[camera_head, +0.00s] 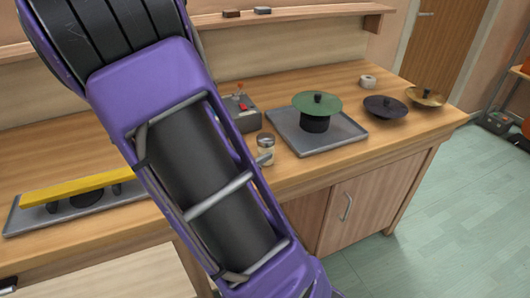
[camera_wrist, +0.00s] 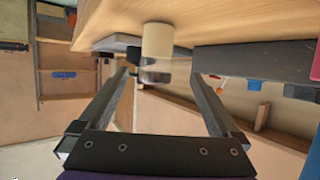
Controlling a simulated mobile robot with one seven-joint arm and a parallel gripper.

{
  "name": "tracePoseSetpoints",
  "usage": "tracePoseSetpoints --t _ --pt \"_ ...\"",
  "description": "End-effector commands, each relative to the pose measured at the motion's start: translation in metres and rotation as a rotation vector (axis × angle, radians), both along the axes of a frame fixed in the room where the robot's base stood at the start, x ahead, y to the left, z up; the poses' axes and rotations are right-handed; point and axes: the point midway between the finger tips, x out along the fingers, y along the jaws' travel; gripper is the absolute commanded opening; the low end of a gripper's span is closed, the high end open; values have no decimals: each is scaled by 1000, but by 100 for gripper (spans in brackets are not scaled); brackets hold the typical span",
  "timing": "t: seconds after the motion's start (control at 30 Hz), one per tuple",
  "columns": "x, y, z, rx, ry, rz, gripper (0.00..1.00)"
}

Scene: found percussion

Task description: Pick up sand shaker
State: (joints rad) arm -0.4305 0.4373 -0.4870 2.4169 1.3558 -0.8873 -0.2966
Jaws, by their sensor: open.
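The sand shaker, a small clear jar with pale sand and a grey lid (camera_head: 265,152), stands upright near the counter's front edge, just right of my arm in the head view. In the wrist view, which looks upside down, the shaker (camera_wrist: 157,42) shows its pale sand at the top and clear part below. My gripper (camera_wrist: 162,78) is open and empty, with one finger on each side of the picture. The shaker lies ahead of the gap, around fingertip level; contact cannot be told. In the head view my arm hides most of the gripper.
Right of the shaker is a grey tray (camera_head: 350,139) with a black pot (camera_head: 315,124) under a green lid (camera_head: 318,105). A grey box with red switches (camera_head: 242,119) stands behind the shaker. A dark lid (camera_head: 385,108) and a brass lid (camera_head: 425,97) lie far right.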

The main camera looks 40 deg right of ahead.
Motion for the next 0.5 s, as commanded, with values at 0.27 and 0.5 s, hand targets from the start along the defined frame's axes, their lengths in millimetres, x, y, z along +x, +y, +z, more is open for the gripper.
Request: tracePoseSetpoints --t 0.27,0.5 --pt "16 -40 -18 -1 0 -1 98" --pt "19 -57 -26 0 1 -2 98"
